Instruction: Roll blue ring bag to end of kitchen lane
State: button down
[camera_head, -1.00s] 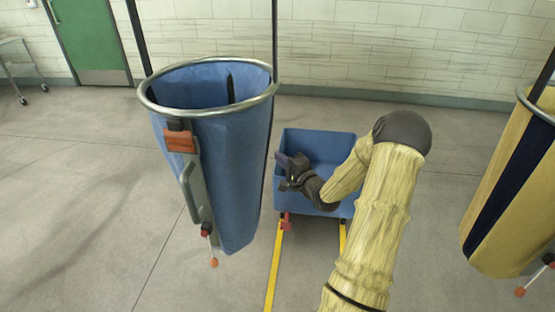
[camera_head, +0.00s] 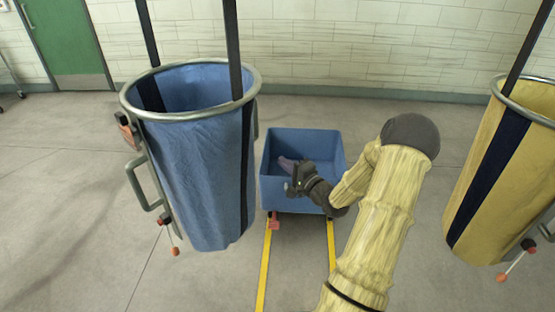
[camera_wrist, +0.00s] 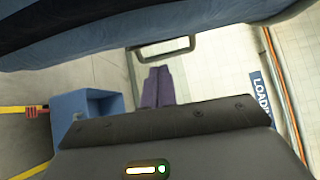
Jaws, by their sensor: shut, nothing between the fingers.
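The blue ring bag (camera_head: 200,165) hangs from dark straps under a metal ring (camera_head: 190,115) at left centre in the head view. A grey loop handle (camera_head: 141,190) is on its left side. My gripper (camera_head: 288,166) is to the right of the bag, in front of the blue tub. Its fingers (camera_wrist: 158,80) are together and empty in the wrist view. There the bag's blue side (camera_wrist: 120,40) fills the top, and a grey loop (camera_wrist: 168,52) lies beyond the fingertips.
The blue tub (camera_head: 333,150) stands at the far end of two yellow floor lines (camera_head: 264,270). A red piece (camera_head: 274,222) is on the left line. A yellow ring bag (camera_head: 490,190) hangs at right. A sign (camera_wrist: 262,98) shows at right in the wrist view.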

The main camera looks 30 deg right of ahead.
jog(key=s, duration=0.7)
jog(key=shift+d+f+b, duration=0.2)
jog(key=shift+d+b, duration=0.2)
jog(key=shift+b, duration=0.05)
jog(key=c, duration=1.6)
grip_release()
jog(key=shift+w+a, duration=0.2)
jog(key=shift+o, duration=1.3)
jog(key=w+a+f+n+g, duration=0.2)
jog(key=w+a+n+g, duration=0.1)
jog(key=a+n+g, duration=0.1)
jog(key=shift+w+a+f+n+g, duration=0.2)
jog(key=shift+a+n+g, duration=0.1)
jog(key=shift+a, duration=0.55)
jog(key=s+a+r+n+g+h, duration=0.1)
jog(key=s+a+n+g, duration=0.4)
jog(key=s+a, duration=0.3)
jog(key=s+a+r+n+g+h, duration=0.1)
jog(key=s+a+n+g, duration=0.5)
jog(key=a, duration=0.7)
jog(key=shift+s+a+r+n, duration=0.15)
jog(key=shift+s+r+n, duration=0.55)
jog(key=shift+s, duration=0.4)
